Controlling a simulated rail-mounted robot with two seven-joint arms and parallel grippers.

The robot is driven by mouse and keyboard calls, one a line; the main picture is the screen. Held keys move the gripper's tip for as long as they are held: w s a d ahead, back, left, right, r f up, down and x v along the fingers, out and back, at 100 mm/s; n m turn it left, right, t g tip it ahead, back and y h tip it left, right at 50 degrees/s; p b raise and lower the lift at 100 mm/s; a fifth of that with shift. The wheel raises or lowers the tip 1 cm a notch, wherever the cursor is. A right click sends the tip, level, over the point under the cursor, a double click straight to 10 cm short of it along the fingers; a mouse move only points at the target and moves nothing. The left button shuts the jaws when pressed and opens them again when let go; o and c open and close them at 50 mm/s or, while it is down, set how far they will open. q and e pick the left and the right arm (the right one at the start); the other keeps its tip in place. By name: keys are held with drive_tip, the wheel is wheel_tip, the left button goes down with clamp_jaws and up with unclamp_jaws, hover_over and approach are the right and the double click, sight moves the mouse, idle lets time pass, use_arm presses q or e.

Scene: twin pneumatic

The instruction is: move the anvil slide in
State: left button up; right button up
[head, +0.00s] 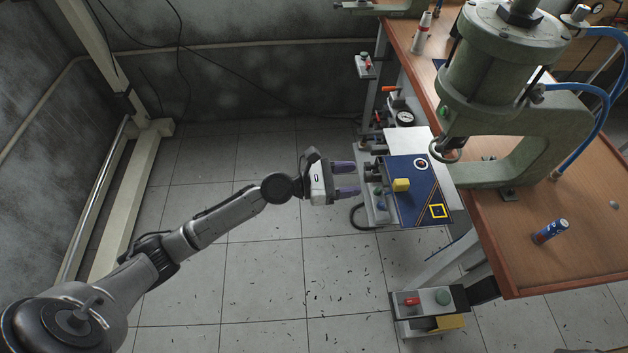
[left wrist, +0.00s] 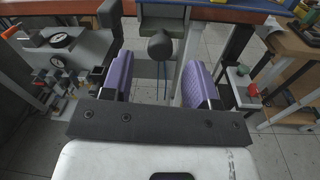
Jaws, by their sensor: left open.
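A plate with a dark blue top (head: 406,205), seemingly the anvil slide or a cover over it, juts out left from under the green press (head: 490,75) in the head view. A yellow block (head: 401,185) and a yellow square outline are on it. My left gripper (head: 352,179) is open just left of the plate, its purple fingers pointing at its edge. In the left wrist view, a dark rounded knob (left wrist: 160,46) shows between the open fingers (left wrist: 158,78); I cannot tell whether it touches them. My right gripper is not in view.
A gauge (head: 405,118) and valve fittings are beside the plate.

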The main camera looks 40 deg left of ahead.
use_arm(q)
drive_tip(key=v, duration=0.8)
drive_tip(key=shift+s+a, duration=0.25)
drive_tip(key=shift+s, duration=0.1)
drive_tip(key=shift+r, duration=0.1)
